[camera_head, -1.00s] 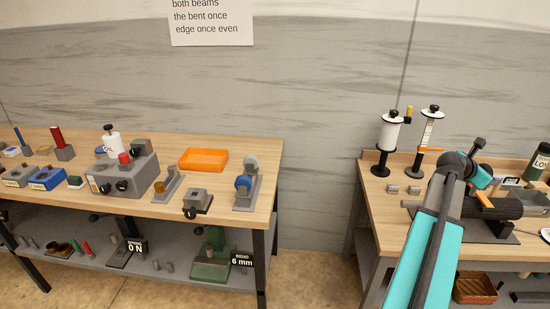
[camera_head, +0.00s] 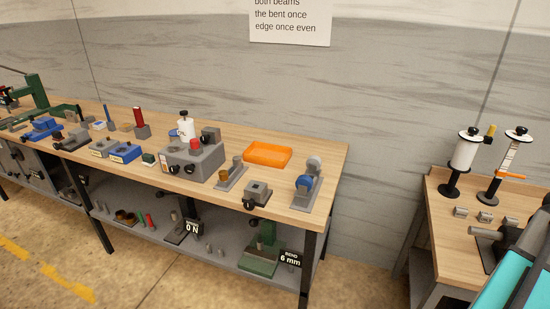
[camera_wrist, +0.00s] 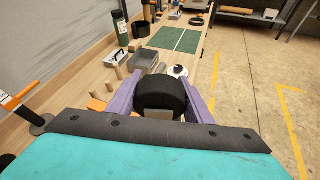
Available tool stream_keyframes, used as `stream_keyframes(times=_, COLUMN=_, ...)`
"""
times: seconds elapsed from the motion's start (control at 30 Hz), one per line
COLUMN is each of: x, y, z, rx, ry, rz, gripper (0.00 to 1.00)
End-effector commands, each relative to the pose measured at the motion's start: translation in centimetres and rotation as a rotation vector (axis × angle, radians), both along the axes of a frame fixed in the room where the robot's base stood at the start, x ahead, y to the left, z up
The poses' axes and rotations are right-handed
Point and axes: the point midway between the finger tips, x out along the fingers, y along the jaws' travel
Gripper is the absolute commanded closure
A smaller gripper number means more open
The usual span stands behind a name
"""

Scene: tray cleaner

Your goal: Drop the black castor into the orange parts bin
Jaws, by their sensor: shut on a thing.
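My gripper (camera_wrist: 160,112) shows in the wrist view with its two purple fingers on either side of the black castor (camera_wrist: 160,92). It is shut on the castor, a black wheel with a grey part at its near side, and holds it above a wooden bench. In the head view only my teal arm shows at the lower right corner; the gripper is out of that picture. An orange tray-like bin (camera_head: 268,154) lies on the left bench top near its back right, and it looks empty.
The left bench (camera_head: 320,165) carries a grey machine (camera_head: 192,160), a blue-wheeled stand (camera_head: 306,187) and a grey block (camera_head: 258,190) near the orange bin. A floor gap separates it from the right bench (camera_head: 440,225), which holds two white spools (camera_head: 465,150).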

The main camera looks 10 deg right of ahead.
Motion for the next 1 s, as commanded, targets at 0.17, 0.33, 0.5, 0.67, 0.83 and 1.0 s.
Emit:
stream_keyframes(times=0.17, x=0.0, y=0.0, z=0.1, rx=-0.001, ry=0.0, rz=0.001, gripper=0.85)
stream_keyframes(times=0.33, x=0.1, y=0.0, z=0.1, rx=-0.001, ry=0.0, rz=0.001, gripper=0.85)
stream_keyframes(times=0.5, x=0.1, y=0.0, z=0.1, rx=-0.001, ry=0.0, rz=0.001, gripper=0.85)
stream_keyframes(times=0.67, x=0.6, y=0.2, z=0.1, rx=-0.001, ry=0.001, rz=0.01, gripper=0.85)
stream_keyframes(times=0.83, x=3.0, y=1.3, z=0.0, rx=0.0, ry=0.0, rz=0.054, gripper=0.85)
stream_keyframes(times=1.0, x=7.7, y=3.6, z=-0.1, rx=-0.002, ry=0.0, rz=0.141, gripper=0.85)
